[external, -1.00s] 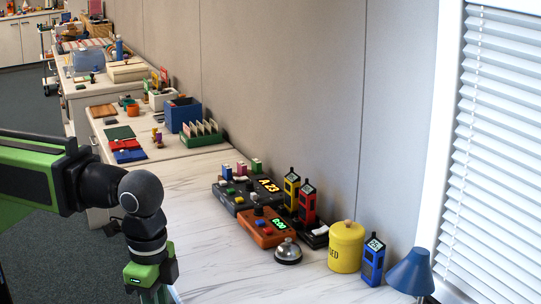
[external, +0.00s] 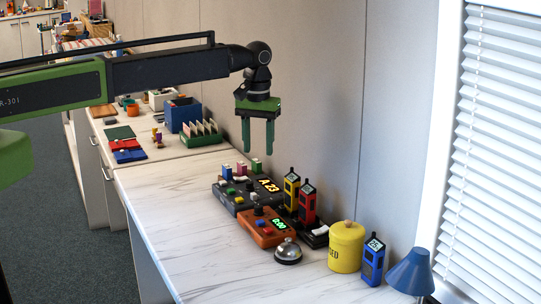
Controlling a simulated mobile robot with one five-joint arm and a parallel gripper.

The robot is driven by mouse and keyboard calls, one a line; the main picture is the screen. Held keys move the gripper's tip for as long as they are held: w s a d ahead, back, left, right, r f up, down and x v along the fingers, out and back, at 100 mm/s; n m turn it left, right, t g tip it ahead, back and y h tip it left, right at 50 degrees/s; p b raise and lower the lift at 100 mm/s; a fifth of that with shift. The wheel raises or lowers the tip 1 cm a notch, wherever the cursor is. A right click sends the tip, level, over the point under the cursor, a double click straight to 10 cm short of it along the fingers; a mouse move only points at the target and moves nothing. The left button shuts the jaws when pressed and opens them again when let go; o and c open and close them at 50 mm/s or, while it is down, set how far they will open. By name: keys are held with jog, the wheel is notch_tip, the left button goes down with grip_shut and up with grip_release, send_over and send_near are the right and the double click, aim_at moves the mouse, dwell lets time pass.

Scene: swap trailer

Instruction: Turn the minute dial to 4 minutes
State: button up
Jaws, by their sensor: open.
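An orange box (external: 262,236) with a lit green display (external: 279,224) sits on the marble-patterned counter. The display seems to read 0:00, but it is small. A dark knob (external: 258,211) stands at the box's back left; I cannot read any markings on it, so I cannot tell for certain that it is the minute dial. My gripper (external: 257,150) points down with its two green fingers apart and nothing between them. In the picture it is above the dark grey box and the orange box, touching neither.
A dark grey box (external: 234,204) with a yellow display stands behind the orange one. Yellow (external: 291,194) and red (external: 308,204) handheld devices stand close at the right. A bell (external: 288,253), yellow canister (external: 346,248), blue device (external: 373,262) and blue lamp (external: 411,274) are nearer. The counter's left side is clear.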

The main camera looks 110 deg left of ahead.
aim_at(258, 206)
notch_tip(258, 206, down, 18)
jog(key=b, duration=1.7)
jog(key=shift+s+a+r+b, duration=0.1)
jog(key=shift+r+b, duration=0.05)
jog(key=shift+b, duration=0.2)
jog(key=shift+r, duration=0.1)
jog(key=shift+c, duration=0.4)
grip_shut()
